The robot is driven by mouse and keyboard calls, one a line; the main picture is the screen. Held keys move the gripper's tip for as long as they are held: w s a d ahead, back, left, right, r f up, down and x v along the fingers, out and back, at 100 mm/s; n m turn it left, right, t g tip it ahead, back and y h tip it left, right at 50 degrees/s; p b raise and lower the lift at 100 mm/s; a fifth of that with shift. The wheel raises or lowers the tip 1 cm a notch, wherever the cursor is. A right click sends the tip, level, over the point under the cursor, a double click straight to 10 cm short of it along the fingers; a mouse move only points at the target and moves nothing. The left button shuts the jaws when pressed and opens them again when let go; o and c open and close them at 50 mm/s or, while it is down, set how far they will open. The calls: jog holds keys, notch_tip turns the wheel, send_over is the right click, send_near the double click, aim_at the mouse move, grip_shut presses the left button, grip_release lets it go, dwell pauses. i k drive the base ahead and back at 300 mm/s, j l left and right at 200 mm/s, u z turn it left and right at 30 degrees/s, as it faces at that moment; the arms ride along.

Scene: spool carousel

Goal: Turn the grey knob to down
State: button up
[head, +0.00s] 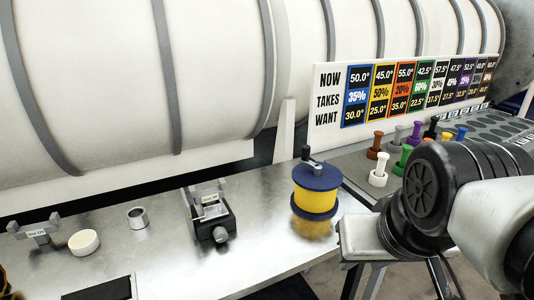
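A small grey knob (220,235) sits on the front of a black clamp-like device (208,213) on the metal bench. It faces the camera, and its turn position is too small to read. A small white label with unreadable print is on top of the device between grey uprights. My arm (425,190) comes in from the right edge, its black joint and white link over the right side. My gripper cannot be made out in this view, so I cannot tell where it is relative to the knob.
A yellow spool with blue flanges (316,192) and a crank on top stands right of the device. A metal ring (138,217), a cream cup (84,242) and a grey labelled stand (40,232) are left. Coloured pegs (378,172) stand by a number board (398,90).

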aim_at(220, 235)
jog(key=j+z, duration=0.15)
jog(key=z, duration=0.25)
jog(key=k+j+z, duration=0.1)
jog(key=z, duration=0.25)
jog(key=j+z, duration=0.15)
jog(key=z, duration=0.25)
jog(key=k+j, duration=0.4)
